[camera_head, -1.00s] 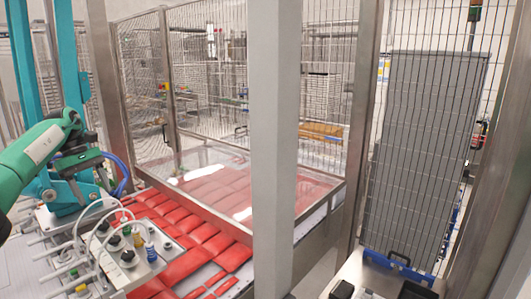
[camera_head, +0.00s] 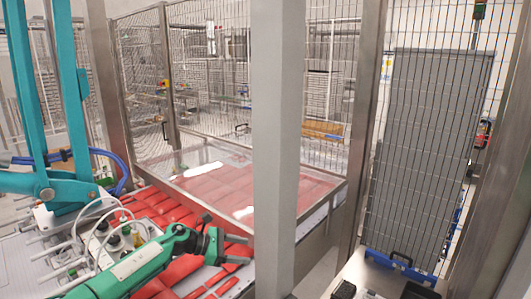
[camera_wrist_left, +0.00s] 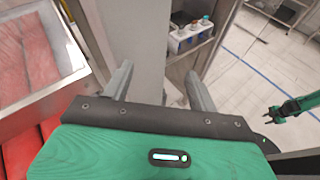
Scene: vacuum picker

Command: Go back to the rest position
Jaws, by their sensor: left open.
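My left gripper (camera_head: 214,246) reaches in from the lower left in the head view, above the red packs and in front of the grey post. It is open, with no object between its fingers. In the left wrist view, its two grey fingers (camera_wrist_left: 159,88) stand wide apart with the grey post behind them. A green arm with a dark end (camera_wrist_left: 274,114) shows at the right of that view. It looks like my right arm, but its fingers are too small to read.
Red packs (camera_head: 160,208) cover the conveyor in front of the mesh fence (camera_head: 220,60). A teal picker (camera_head: 70,185) and a valve box (camera_head: 105,245) stand at left. The grey post (camera_head: 276,150) rises close to my left gripper. Open floor (camera_wrist_left: 245,60) shows in the wrist view.

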